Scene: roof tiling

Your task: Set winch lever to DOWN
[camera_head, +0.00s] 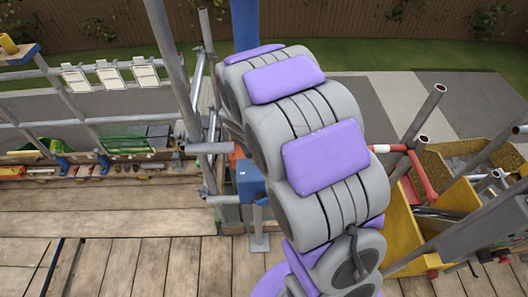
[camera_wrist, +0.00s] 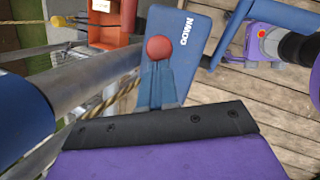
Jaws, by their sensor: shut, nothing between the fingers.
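My gripper (camera_wrist: 157,72) is shut and empty. Its narrow blue-grey fingers end right at the knob's lower edge in the picture; I cannot tell whether they touch it. The lever's shaft is hidden. In the head view my arm covers the gripper and the knob. A blue box (camera_head: 250,182) shows just left of my arm.
A grey scaffold pole (camera_wrist: 85,82) runs close at the left in the wrist view, with a rope beside it. An orange-red housing (camera_wrist: 108,30) is behind. In the head view a yellow skip (camera_head: 402,232) stands right, and plank decking (camera_head: 110,215) lies open left.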

